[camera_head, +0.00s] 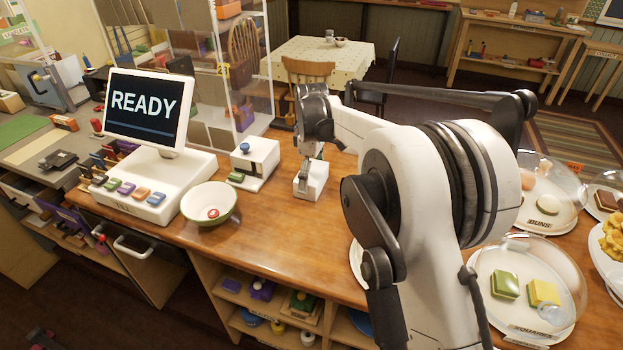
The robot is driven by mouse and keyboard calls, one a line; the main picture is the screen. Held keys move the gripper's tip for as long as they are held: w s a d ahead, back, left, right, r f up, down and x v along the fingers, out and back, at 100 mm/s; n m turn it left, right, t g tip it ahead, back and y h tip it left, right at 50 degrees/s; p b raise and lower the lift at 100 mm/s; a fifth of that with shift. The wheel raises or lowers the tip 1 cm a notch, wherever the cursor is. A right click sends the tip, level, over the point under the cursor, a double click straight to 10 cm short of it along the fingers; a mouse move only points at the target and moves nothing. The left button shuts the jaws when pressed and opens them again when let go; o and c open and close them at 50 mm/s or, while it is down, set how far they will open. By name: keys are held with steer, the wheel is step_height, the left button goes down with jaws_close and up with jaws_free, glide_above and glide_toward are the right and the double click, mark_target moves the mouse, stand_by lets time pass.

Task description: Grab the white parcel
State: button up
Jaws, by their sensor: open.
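A small white box (316,181), which looks like the white parcel, sits on the wooden counter right of the middle of the till area. My gripper (304,177) points down at it from above, with its fingers at the box's top and left side. The gripper is open. The fingers hide part of the box, and I cannot tell whether they touch it.
Further left are a bowl (209,203) and a till with a READY screen (143,106). Glass cake domes (527,287) stand at right. Bare counter (290,235) lies in front.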

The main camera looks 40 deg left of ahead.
steer(key=c, duration=1.1)
steer(key=shift+o, duration=0.2)
steer(key=shift+r, duration=0.1)
